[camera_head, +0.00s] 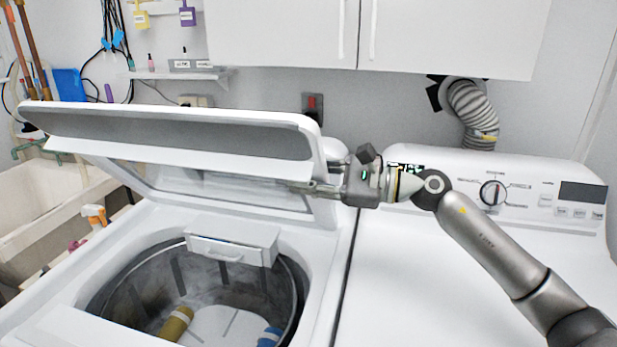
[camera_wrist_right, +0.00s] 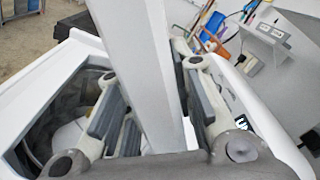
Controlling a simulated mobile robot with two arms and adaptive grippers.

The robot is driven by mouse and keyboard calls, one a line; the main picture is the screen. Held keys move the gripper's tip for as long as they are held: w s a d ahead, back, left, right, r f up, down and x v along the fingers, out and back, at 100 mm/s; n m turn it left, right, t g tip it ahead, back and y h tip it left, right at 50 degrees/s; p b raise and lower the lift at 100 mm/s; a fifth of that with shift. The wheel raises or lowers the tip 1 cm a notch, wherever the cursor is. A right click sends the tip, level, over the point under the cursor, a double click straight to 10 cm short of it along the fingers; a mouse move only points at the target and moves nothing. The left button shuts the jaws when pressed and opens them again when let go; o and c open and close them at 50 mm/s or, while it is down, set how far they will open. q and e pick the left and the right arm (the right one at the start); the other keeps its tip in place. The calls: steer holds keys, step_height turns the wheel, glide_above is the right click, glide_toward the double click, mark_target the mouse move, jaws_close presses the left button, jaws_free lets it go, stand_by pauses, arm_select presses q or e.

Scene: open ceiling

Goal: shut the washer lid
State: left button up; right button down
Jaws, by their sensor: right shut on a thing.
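The white washer lid (camera_head: 190,156) stands partly open, tilted up over the washer (camera_head: 318,240) in the head view. My right gripper (camera_head: 305,187) reaches in from the right and is shut on the lid's right side edge. In the right wrist view the lid (camera_wrist_right: 140,60) runs as a pale bar between the two fingers of my right gripper (camera_wrist_right: 152,100). The washer drum (camera_head: 225,305) is exposed below, with a yellow item (camera_head: 176,323) and a blue item (camera_head: 270,337) inside. My left gripper is not in view.
A dryer (camera_head: 440,270) with a knob panel stands close on the right, under my right arm. White cabinets (camera_head: 290,30) hang above. A sink (camera_head: 40,200) and an orange-topped spray bottle (camera_head: 95,215) are at the left.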

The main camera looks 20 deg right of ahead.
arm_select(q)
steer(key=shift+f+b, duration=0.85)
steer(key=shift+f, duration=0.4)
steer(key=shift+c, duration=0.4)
